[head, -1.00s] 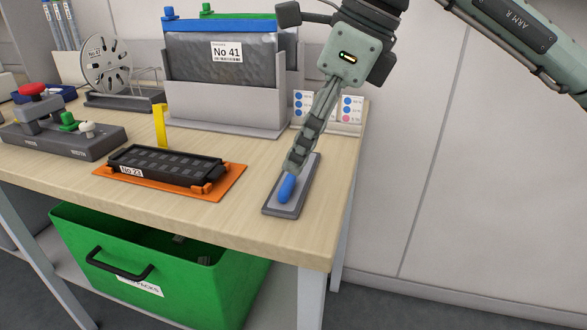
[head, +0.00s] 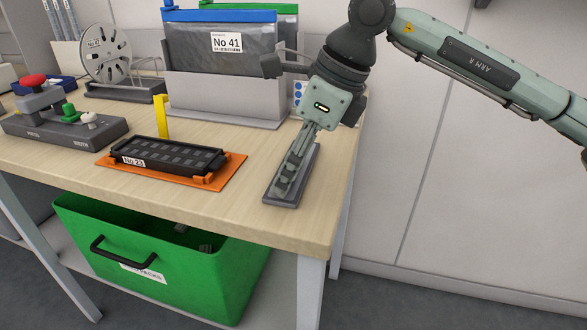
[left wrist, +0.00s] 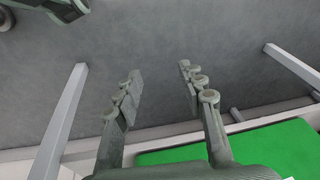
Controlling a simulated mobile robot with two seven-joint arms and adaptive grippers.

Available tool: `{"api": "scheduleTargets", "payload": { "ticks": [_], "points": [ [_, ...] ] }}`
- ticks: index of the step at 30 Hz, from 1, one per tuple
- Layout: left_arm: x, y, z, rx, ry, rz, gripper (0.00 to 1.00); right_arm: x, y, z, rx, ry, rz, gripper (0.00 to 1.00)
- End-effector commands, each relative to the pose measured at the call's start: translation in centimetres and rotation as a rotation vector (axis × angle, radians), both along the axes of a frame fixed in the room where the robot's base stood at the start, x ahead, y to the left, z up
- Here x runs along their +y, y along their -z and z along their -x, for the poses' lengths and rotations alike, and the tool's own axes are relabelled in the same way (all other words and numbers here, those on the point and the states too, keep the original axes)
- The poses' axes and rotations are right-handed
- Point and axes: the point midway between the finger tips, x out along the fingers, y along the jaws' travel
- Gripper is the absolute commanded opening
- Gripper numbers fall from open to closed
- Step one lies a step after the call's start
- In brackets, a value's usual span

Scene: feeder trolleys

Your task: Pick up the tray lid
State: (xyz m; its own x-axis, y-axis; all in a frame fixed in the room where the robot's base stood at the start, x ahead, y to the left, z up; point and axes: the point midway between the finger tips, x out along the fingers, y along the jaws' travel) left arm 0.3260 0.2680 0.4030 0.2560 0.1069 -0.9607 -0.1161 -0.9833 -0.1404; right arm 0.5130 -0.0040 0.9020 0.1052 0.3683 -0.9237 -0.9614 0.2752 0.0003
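The flat grey piece that I take for the tray lid (head: 307,177) lies near the table's right end. My right gripper (head: 284,186) is down over it, fingers pointing down and seen from the side. The fingers hide the lid's middle and its blue grip, so I cannot tell whether they are shut on it. A black tray (head: 181,153) labelled No 23 sits on an orange mat (head: 230,172) to the left of the lid, its pockets uncovered. My left gripper (left wrist: 158,82) is open and empty in the left wrist view, above the floor.
A yellow upright tab (head: 162,116) stands behind the tray. A grey holder (head: 225,101) with bags, one labelled No 41, stands at the back. A button fixture (head: 62,132) and a reel (head: 103,52) are at left. A green bin (head: 190,270) is under the tabletop.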

Motion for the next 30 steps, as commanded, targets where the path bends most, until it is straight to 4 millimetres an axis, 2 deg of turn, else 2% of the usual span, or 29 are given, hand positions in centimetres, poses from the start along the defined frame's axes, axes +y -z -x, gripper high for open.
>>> {"api": "scheduleTargets", "payload": {
  "ticks": [1,7,17,20,25,26,30],
  "points": [
    [0.0,0.0,0.0,0.0,0.0,0.0,0.4,0.0,0.0,0.0,0.0,0.0,0.0,0.46],
    [0.0,-0.1,0.0,0.0,0.0,0.0,0.4,0.0,0.0,0.0,0.0,0.0,0.0,0.22],
    [0.0,0.0,0.0,0.0,0.0,-0.001,0.4,0.0,-0.4,0.0,-0.001,0.0,0.0,0.22],
    [0.0,0.0,0.0,0.0,0.0,-0.001,0.4,0.0,-1.2,-0.1,-0.003,0.001,0.001,0.22],
    [0.0,-0.5,-0.1,0.001,-0.001,-0.005,0.4,0.1,-4.0,-0.1,-0.006,0.001,-0.002,0.22],
    [0.0,-0.7,-0.1,-0.001,-0.001,-0.006,0.4,0.4,-4.5,0.1,-0.003,-0.002,-0.001,0.22],
    [0.0,-1.7,-0.4,-0.009,-0.001,-0.009,0.4,3.8,-6.3,0.8,-0.005,-0.006,-0.001,0.22]
  ]
}}
